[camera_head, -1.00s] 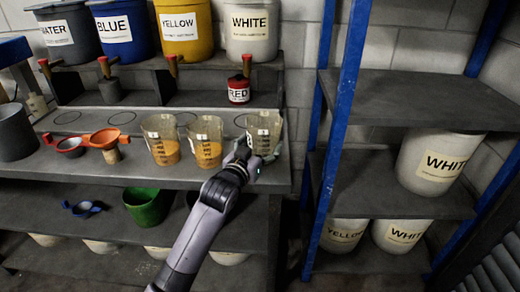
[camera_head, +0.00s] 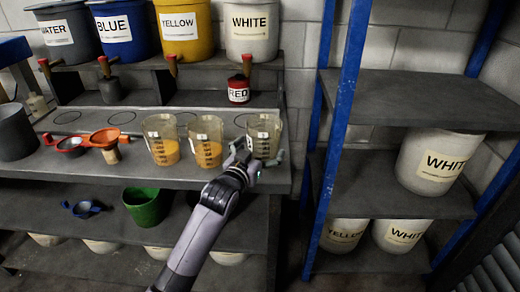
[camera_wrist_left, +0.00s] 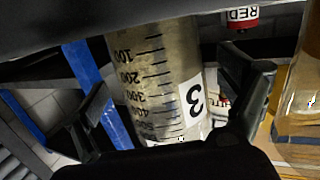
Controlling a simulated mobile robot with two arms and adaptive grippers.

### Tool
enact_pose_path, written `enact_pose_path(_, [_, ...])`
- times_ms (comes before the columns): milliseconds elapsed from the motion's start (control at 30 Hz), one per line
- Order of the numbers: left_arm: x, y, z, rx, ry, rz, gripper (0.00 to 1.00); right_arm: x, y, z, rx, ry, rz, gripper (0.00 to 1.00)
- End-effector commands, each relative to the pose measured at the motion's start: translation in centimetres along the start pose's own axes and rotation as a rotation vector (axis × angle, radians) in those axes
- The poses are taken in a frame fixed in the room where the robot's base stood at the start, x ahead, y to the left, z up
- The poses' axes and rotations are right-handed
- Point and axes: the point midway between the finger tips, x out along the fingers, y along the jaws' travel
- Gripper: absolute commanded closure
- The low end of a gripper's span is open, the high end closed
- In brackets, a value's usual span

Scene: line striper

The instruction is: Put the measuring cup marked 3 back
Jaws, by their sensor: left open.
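The measuring cup marked 3 (camera_wrist_left: 165,85) is clear with a black scale and a white label bearing a 3. It stands upright at the right end of the grey shelf (camera_head: 200,182) in the head view (camera_head: 264,130). My left gripper (camera_head: 258,160) is at its near side. In the left wrist view my open gripper (camera_wrist_left: 172,108) has one finger on each side of the cup, with visible gaps. Two similar cups with orange contents, the left cup (camera_head: 161,152) and the middle cup (camera_head: 206,154), stand to its left. My right gripper is not in view.
A red pot (camera_head: 239,89) stands behind the cups. Labelled buckets with taps, such as the white bucket (camera_head: 251,38), line the upper shelf. An orange funnel holder (camera_head: 104,138) lies at left. A blue upright post (camera_head: 338,130) stands right of the shelf.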

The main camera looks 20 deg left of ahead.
Motion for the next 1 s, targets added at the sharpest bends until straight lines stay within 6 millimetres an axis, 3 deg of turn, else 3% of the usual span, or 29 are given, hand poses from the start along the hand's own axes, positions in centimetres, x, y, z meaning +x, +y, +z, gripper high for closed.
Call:
enact_pose_path(267, [-1.1, 0.0, -0.2, 0.0, 0.001, 0.0, 0.07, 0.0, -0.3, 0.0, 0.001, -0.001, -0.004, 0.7])
enact_pose_path(700, [-9.4, 0.0, -0.2, 0.0, -0.001, 0.0, 0.07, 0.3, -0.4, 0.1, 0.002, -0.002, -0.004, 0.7])
enact_pose_path(1000, [-12.0, 0.0, -0.3, 0.0, 0.0, -0.001, 0.07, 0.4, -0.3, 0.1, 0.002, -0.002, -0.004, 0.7])
